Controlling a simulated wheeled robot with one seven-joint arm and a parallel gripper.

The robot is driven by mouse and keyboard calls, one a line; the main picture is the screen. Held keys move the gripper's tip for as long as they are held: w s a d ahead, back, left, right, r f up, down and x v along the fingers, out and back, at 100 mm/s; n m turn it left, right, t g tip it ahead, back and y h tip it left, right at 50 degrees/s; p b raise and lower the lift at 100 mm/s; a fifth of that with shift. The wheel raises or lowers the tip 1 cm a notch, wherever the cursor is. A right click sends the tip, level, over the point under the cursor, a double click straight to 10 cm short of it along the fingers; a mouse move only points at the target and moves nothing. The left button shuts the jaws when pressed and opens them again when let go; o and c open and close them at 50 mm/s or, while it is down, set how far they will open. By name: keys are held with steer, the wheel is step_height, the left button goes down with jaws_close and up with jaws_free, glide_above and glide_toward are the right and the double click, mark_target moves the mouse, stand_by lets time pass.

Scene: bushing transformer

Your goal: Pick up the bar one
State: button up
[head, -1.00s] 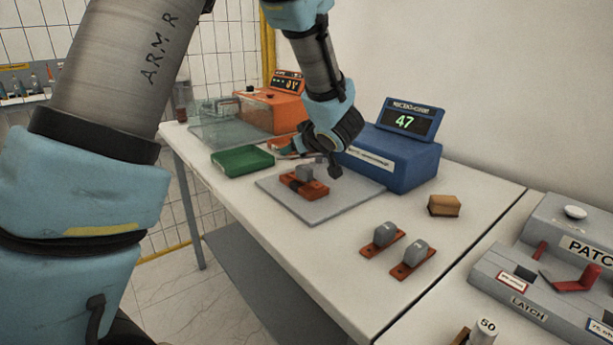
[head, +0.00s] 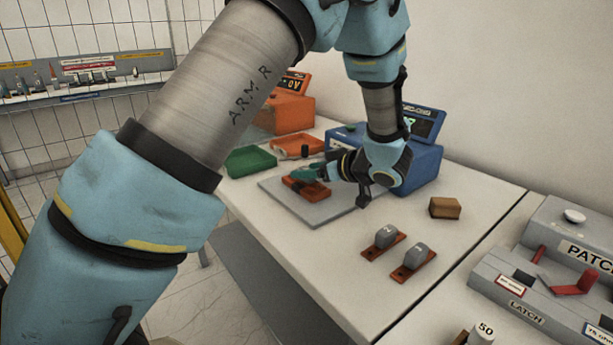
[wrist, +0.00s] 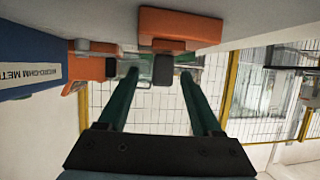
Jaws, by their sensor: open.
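An orange-brown bar (head: 305,189) lies on a grey pad (head: 325,209); I cannot read its number. In the wrist view, which looks inverted, the bar (wrist: 180,25) is at the top with its dark grey block (wrist: 163,69) below it. My gripper (head: 308,172) reaches in from the right over this bar and hides its block in the head view. Its green fingers (wrist: 160,75) are open, one on each side of the block in the picture; contact does not show. Two more bars with grey blocks, one (head: 383,240) and another (head: 414,262), lie nearer, their marks unclear.
A blue micro-ohm meter (head: 425,165) stands close behind my wrist. A green tray (head: 250,161), an orange tray (head: 298,146) and an orange meter (head: 285,115) are at the far end. A tan block (head: 445,208) and latch fixture (head: 525,290) are at right.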

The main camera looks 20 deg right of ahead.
steer(key=p+x, duration=0.1)
steer(key=x, duration=0.3)
steer(key=shift+f, duration=0.1)
steer(key=shift+c, duration=0.3)
jaws_close()
